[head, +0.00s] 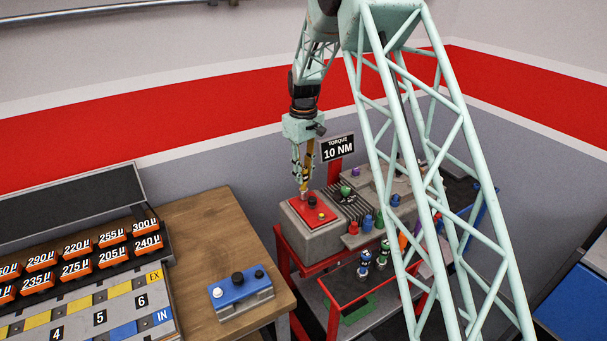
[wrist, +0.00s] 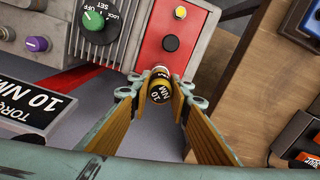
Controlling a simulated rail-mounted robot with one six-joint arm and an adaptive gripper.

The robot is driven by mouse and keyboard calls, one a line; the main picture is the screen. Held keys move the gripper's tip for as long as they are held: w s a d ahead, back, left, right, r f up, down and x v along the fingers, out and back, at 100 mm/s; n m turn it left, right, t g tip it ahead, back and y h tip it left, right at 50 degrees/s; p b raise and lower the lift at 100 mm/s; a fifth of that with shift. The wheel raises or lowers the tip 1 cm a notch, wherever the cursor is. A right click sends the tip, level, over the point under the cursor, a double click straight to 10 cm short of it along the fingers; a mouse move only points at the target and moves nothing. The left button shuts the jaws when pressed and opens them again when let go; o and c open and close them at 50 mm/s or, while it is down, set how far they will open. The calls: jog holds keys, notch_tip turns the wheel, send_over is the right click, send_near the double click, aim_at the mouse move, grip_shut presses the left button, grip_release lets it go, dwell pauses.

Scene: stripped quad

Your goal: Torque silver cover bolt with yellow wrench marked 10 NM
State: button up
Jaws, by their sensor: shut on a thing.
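A silver round end (wrist: 160,71) shows just beyond the fingertips at the red cover (wrist: 151,30). I cannot tell whether it is the silver bolt or the wrench's tip, or whether they touch. A yellow bolt (wrist: 180,12) and a black bolt (wrist: 170,43) also sit on the cover.
A TORQUE 10 NM sign (head: 338,149) stands behind the grey engine block (head: 318,241). A wooden bench (head: 205,246) holds a blue-topped block (head: 237,291).

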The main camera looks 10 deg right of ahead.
jog(key=shift+f, duration=0.55)
